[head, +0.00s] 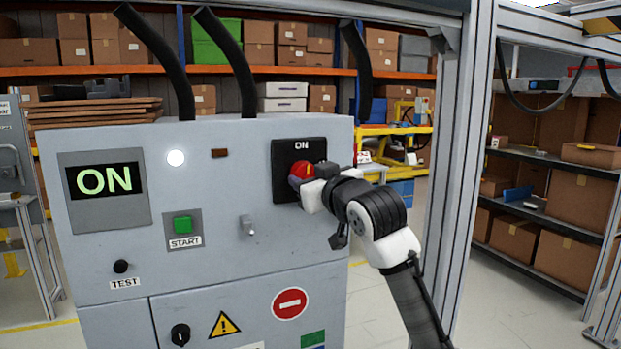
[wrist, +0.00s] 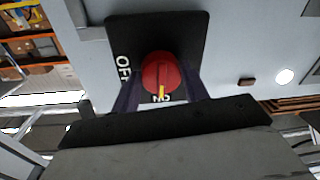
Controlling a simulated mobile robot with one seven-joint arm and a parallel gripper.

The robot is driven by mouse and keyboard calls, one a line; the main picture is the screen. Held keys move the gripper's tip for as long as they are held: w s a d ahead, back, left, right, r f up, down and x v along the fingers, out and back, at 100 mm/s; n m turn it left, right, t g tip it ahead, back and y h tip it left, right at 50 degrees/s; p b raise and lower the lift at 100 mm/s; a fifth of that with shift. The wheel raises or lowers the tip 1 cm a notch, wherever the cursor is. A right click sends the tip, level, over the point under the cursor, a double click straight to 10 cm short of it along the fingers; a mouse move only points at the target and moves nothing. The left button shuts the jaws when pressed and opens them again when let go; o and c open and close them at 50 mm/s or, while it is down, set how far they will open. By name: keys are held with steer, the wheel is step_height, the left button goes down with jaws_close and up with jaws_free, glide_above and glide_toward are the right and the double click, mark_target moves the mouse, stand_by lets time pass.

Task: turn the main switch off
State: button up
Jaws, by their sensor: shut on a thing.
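The main switch is a red rotary knob (head: 302,171) on a black plate (head: 284,155) at the upper right of the grey panel's front. In the wrist view the red knob (wrist: 161,72) has a yellow mark pointing at the ON label; the OFF label shows to its left on the plate (wrist: 190,30). My gripper (head: 297,182) reaches in from the right, and its fingers (wrist: 162,92) are shut on the knob, one on each side. The display (head: 104,181) reads ON. The fingers hide part of the knob and plate.
The grey panel (head: 215,265) also carries a green START button (head: 183,224), a small toggle (head: 248,226), a black TEST knob (head: 120,266) and a lit white lamp (head: 176,158). A metal frame post (head: 466,150) stands right of the panel, close to my arm.

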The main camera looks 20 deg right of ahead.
steer(key=m+p, duration=0.1)
steer(key=m, duration=0.3)
steer(key=shift+a, duration=0.1)
steer(key=m+p, duration=0.3)
steer(key=m, duration=0.1)
steer(key=shift+a+m+t, duration=0.1)
steer(key=shift+m+t, duration=0.2)
steer(key=shift+m, duration=0.1)
steer(key=m+p, duration=0.3)
steer(key=m, duration=0.1)
steer(key=shift+m+h+p, duration=0.3)
steer(key=shift+m+p, duration=0.1)
steer(key=shift+m+h+p, duration=0.3)
steer(key=shift+m+p, duration=1.15)
steer(key=shift+m, duration=0.65)
steer(key=o, duration=1)
steer(key=shift+s, duration=0.1)
steer(key=s+b, duration=0.1)
steer(key=s, duration=0.3)
steer(key=s+b, duration=0.1)
steer(key=s, duration=0.4)
steer(key=s+f+b, duration=0.1)
steer(key=s, duration=0.3)
steer(key=shift+s+d, duration=0.2)
steer(key=shift+s, duration=0.1)
